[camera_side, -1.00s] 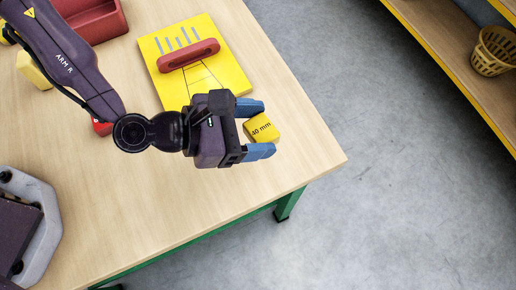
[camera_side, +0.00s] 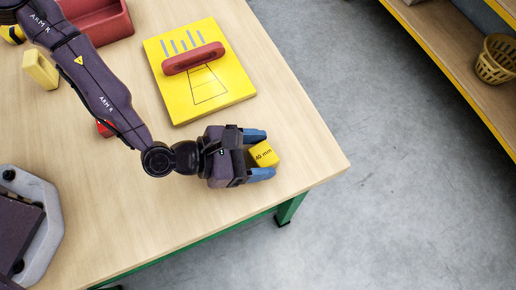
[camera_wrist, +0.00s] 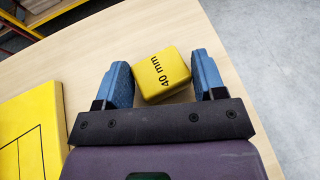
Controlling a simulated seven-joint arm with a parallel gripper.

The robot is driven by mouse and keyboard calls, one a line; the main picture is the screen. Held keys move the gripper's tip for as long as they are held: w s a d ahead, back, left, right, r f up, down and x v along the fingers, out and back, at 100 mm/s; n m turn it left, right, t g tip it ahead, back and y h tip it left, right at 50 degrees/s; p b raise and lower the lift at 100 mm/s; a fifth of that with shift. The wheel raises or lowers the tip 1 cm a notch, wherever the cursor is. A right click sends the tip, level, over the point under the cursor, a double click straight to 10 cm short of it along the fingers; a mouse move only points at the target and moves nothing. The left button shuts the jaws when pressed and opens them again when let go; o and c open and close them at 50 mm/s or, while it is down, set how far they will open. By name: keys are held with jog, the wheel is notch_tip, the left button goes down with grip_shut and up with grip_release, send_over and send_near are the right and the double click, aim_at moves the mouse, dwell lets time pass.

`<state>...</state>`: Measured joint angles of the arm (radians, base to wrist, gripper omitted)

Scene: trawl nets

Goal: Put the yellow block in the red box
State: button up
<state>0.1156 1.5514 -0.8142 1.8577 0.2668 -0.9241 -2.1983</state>
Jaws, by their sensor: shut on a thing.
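The yellow block (camera_side: 263,154), marked "40 mm", is near the right corner of the table. My gripper (camera_side: 266,154) is shut on it, with one blue finger on each side. In the wrist view the block (camera_wrist: 162,74) sits turned at an angle between the fingers. I cannot tell whether it rests on the table or is just above it. The red box (camera_side: 108,33) is at the top left of the side view, far from my gripper, partly cut off by the frame.
A yellow board (camera_side: 200,75) with a red handle (camera_side: 193,58) lies between my gripper and the red box. A pale yellow upright block (camera_side: 41,70) and a partly hidden red item (camera_side: 104,128) stand left. The table's right edge is close to my gripper.

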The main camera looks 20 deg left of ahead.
jog(key=o, duration=0.9)
jog(key=shift+f, duration=0.1)
jog(key=v, duration=1.3)
jog(key=shift+s+f, duration=0.1)
jog(key=shift+f, duration=0.05)
